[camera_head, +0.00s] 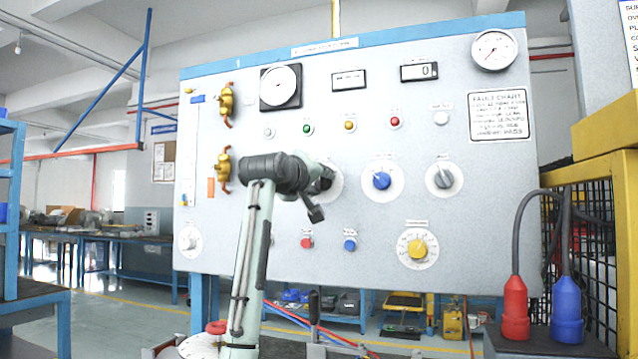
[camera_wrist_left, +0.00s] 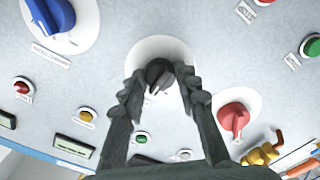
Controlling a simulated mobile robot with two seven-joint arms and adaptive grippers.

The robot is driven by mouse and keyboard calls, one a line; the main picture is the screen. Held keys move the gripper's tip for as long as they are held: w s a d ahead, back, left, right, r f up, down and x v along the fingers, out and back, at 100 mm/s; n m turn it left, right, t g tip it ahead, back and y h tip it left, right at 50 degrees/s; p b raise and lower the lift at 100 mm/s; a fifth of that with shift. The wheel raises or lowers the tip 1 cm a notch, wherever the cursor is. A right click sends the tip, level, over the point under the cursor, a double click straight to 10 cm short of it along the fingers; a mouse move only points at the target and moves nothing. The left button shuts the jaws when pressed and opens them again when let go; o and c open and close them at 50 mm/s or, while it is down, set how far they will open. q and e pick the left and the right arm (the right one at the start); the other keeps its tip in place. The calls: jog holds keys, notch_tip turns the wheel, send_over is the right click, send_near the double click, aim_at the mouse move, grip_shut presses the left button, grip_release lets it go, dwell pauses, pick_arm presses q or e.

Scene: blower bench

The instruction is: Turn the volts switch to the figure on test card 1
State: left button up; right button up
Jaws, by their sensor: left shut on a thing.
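A grey upright test panel (camera_head: 330,232) carries several rotary knobs on round white dials. My left gripper (camera_head: 322,178) is at the black knob, left of the blue knob (camera_head: 382,181). In the left wrist view its two fingers are closed on either side of the black knob (camera_wrist_left: 159,74), and a white mark shows on that knob. Part of its white dial (camera_wrist_left: 160,46) shows around the fingers. The dial's figures and the label that would name the volts switch cannot be read. No test card 1 can be made out. My right gripper is out of view.
A grey knob (camera_head: 444,178) and a yellow knob (camera_head: 417,248) are further right. A red knob (camera_wrist_left: 235,118) is beside the gripper in the wrist view. A fault chart (camera_head: 498,115) is at upper right. Red (camera_head: 515,308) and blue (camera_head: 566,308) plugs stand at lower right.

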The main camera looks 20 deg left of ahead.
pick_arm(q)
jog(key=m, duration=0.4)
jog(key=shift+a+m, duration=0.1)
jog(key=shift+m, duration=0.2)
jog(key=m, duration=0.4)
jog(key=shift+m, duration=0.3)
dwell(0.3)
jog(key=o, duration=1.2)
jog(key=shift+c, duration=0.2)
jog(key=shift+s, duration=0.1)
jog(key=s, duration=1.2)
jog(key=shift+a, duration=0.15)
